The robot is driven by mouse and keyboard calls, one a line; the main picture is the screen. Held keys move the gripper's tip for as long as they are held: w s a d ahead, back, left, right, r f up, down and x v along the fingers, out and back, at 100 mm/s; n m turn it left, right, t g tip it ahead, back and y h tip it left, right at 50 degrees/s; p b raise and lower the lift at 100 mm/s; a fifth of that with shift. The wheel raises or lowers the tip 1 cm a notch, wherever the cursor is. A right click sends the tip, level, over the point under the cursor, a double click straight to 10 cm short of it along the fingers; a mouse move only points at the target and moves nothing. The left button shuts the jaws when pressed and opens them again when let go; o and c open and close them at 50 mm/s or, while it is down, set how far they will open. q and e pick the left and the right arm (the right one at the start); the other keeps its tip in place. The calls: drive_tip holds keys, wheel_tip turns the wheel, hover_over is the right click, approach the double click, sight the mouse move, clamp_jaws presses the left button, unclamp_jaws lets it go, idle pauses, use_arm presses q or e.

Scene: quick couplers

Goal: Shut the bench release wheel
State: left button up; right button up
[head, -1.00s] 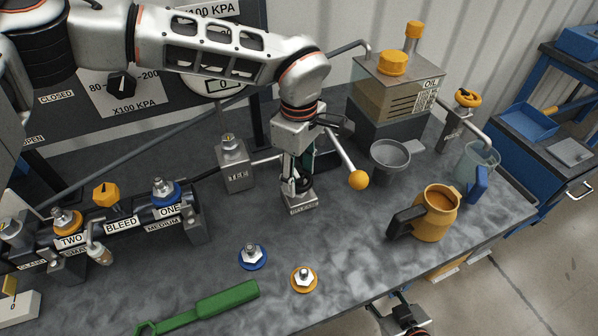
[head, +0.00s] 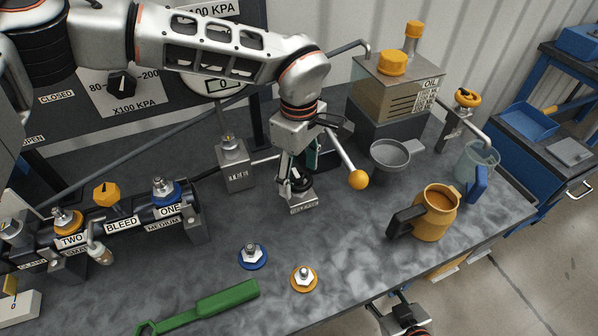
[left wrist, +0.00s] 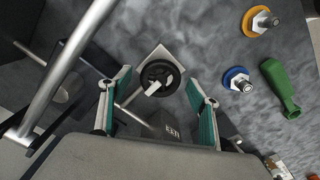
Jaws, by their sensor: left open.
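The bench release wheel is a small black hand wheel with spokes (left wrist: 159,76), on a pale square block on the bench. In the head view the block's labelled face (head: 303,204) shows below my left gripper (head: 298,180), and most of the wheel is hidden behind the fingers. My left gripper points down over the wheel. In the left wrist view its two green-padded fingers (left wrist: 160,90) are apart, one on each side of the wheel, with gaps showing between pads and rim. My right gripper (head: 402,308) is at the bottom edge, beyond the bench front and partly cut off.
A lever with a yellow ball (head: 358,179) slants close beside my left gripper. A tee block (head: 234,165) stands to its left. A grey funnel (head: 390,155), orange jug (head: 436,212) and oil tank (head: 398,88) are to the right. Couplers and a green wrench (head: 205,308) lie in front.

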sight(299, 178)
use_arm(q)
wheel_tip(299, 178, up, 12)
idle(0.6)
idle(0.4)
